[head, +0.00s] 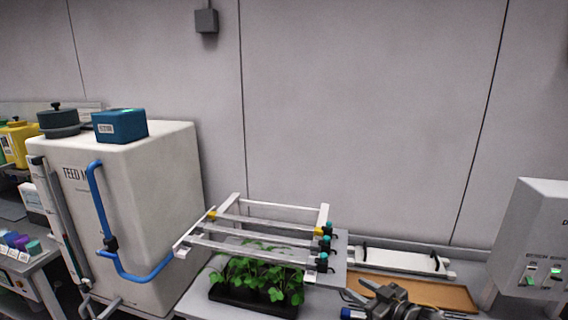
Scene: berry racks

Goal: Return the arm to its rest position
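My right gripper (353,289) shows at the bottom edge, right of centre, in the head view. It points left, over the near edge of a brown tray. Its two dark fingers look apart, with nothing visible between them. The rest of my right arm is cut off by the bottom edge. A small blue piece (351,313) shows just below the fingers; I cannot tell what it belongs to. My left gripper is not in view.
A white rack frame (270,206) with teal and yellow fittings stands over a black tray of green plants (258,280), left of my gripper. A brown tray (440,293) lies behind and right. A white control box (535,230) stands far right, a feed tank (150,190) left.

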